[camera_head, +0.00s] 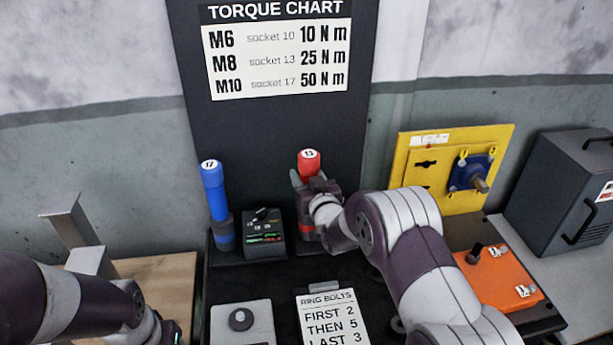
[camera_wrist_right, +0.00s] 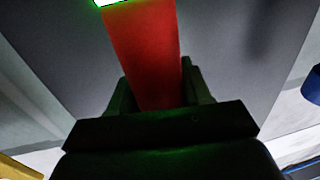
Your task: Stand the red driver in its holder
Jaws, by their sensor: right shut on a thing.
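The red driver (camera_head: 309,163), with a white cap marked 13, is upright at the back of the black bench. My right gripper (camera_head: 312,185) is shut on its red body, which also shows between the fingers in the right wrist view (camera_wrist_right: 146,55). The gripper and wrist hide the driver's lower part. A dark holder with a reddish band (camera_head: 305,233) shows just below the gripper. I cannot tell whether the driver is seated in it. My left arm shows at the lower left of the head view, but its fingertips are not visible.
A blue driver (camera_head: 213,190) marked 17 stands in its holder to the left. A small black device (camera_head: 263,233) sits between the holders. A yellow panel (camera_head: 425,165), an orange box (camera_head: 500,275) and a dark case (camera_head: 565,195) are at the right. A ring bolts card (camera_head: 331,316) lies in front.

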